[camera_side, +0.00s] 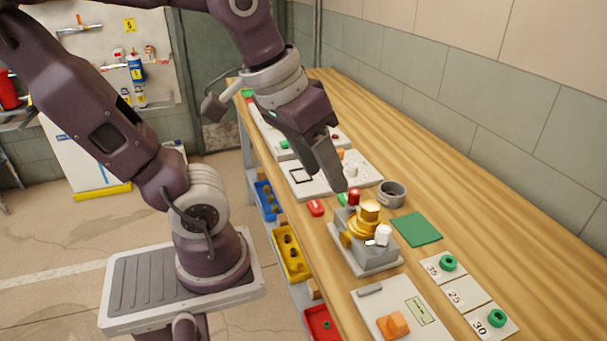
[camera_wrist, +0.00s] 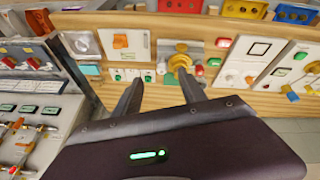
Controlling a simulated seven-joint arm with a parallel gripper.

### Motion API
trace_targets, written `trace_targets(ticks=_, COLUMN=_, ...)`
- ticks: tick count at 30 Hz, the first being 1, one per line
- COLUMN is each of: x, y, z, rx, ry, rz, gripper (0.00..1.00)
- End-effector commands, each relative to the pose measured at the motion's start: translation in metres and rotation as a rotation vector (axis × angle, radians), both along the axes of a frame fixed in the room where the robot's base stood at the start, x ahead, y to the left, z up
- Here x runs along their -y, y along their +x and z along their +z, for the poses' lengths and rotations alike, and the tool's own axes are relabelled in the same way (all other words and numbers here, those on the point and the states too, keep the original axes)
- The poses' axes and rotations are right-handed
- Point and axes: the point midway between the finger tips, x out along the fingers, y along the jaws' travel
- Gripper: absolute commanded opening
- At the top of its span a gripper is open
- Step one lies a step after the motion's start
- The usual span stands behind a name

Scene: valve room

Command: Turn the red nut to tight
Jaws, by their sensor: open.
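The red nut (camera_side: 354,196) sits at the back of a grey valve block (camera_side: 370,262), beside a brass fitting (camera_side: 369,217). A white knob (camera_side: 383,235) is on the block's right side. My gripper (camera_side: 338,184) is above the bench, its fingers pointing down, close to the nut in the side view. The gap between fingers and nut is hard to judge. In the wrist view my gripper (camera_wrist: 160,87) has its two fingers well apart with nothing between them.
A grey cup (camera_side: 392,194) and a green mat (camera_side: 416,229) lie near the block. A red piece (camera_side: 316,208) lies left of it. Number cards (camera_side: 466,293) with green rings and a panel with an orange knob (camera_side: 393,325) are in front. The bench along the wall is clear.

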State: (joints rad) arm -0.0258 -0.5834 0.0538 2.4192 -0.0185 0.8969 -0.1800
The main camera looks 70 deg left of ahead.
Motion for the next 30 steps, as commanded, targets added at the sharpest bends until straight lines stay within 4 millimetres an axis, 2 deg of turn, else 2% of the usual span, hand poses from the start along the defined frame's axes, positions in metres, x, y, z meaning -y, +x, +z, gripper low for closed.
trace_targets(ticks=3, x=0.007, y=-0.018, z=-0.001, rx=0.051, ry=0.071, rz=-0.136, gripper=0.49)
trace_targets(ticks=8, x=0.01, y=-0.029, z=-0.003, rx=0.079, ry=0.121, rz=-0.224, gripper=0.49)
trace_targets(ticks=30, x=0.01, y=-0.03, z=-0.004, rx=0.082, ry=0.129, rz=-0.236, gripper=0.49)
